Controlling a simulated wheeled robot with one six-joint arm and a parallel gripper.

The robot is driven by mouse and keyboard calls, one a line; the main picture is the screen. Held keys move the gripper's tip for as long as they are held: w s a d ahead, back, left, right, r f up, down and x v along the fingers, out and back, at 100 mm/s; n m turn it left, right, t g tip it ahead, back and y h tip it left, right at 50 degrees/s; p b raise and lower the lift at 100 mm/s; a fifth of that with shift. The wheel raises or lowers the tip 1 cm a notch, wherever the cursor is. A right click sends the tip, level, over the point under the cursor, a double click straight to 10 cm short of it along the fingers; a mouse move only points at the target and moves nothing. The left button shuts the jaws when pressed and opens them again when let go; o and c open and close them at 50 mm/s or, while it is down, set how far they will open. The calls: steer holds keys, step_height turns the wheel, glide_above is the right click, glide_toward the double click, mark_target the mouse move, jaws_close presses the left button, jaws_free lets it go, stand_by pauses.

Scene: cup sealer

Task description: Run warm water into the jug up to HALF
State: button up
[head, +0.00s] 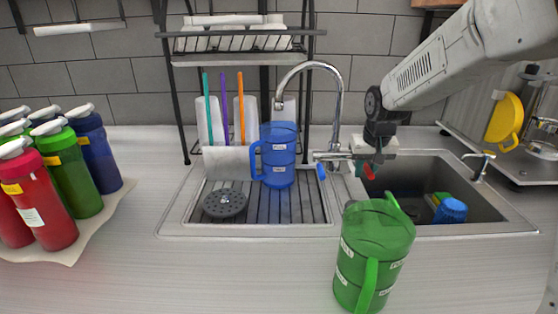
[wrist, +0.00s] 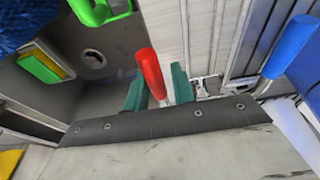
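A blue jug (head: 279,172) stands upright on the ribbed drainboard. The tap spout (head: 279,100) ends above it; I make out no water stream, and the level inside cannot be read. A green jug (head: 376,252) with a lid and small labels stands on the counter in front of the sink. The tap has a blue lever (head: 321,172) on the left and a red lever (head: 370,173) on the right. My gripper (head: 368,167) is down at the red lever. In the wrist view the red lever (wrist: 150,72) lies between my teal fingers (wrist: 160,88), which stand apart.
The sink basin (head: 408,180) at right holds a blue item (head: 451,211) and a green-yellow sponge (wrist: 45,66). A black drying rack (head: 180,90) stands behind the drainboard. Several coloured bottles (head: 84,160) stand at left. The front counter left of the green jug is clear.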

steer(key=o, duration=0.4)
steer(key=shift+w+a, duration=0.1)
steer(key=shift+a, duration=0.15)
steer(key=shift+d+r, duration=0.1)
steer(key=shift+d, duration=0.05)
steer(key=shift+d+r, duration=0.1)
steer(key=shift+r, duration=0.1)
steer(key=shift+w+r+v, duration=0.1)
steer(key=shift+w+v, duration=0.2)
steer(key=shift+v, duration=0.95)
steer(key=shift+w+r+v, duration=0.1)
steer(key=shift+w+v, duration=0.2)
steer(key=shift+v, duration=0.9)
steer(key=shift+w+v, duration=0.3)
steer(key=shift+v, duration=0.95)
steer(key=shift+g, duration=0.7)
steer(key=s, duration=0.1)
steer(key=s+f, duration=0.1)
steer(key=s, duration=0.1)
steer(key=s+f, duration=0.1)
steer(key=shift+s+d+f, duration=0.15)
steer(key=shift+s, duration=0.2)
steer(key=s+d, duration=0.1)
steer(key=s, duration=1)
steer(key=s+d+r, duration=0.1)
steer(key=s, duration=1)
steer(key=s+d+r, duration=0.1)
steer(key=s, duration=1)
steer(key=shift+s+r, duration=0.2)
steer(key=shift+s, duration=0.2)
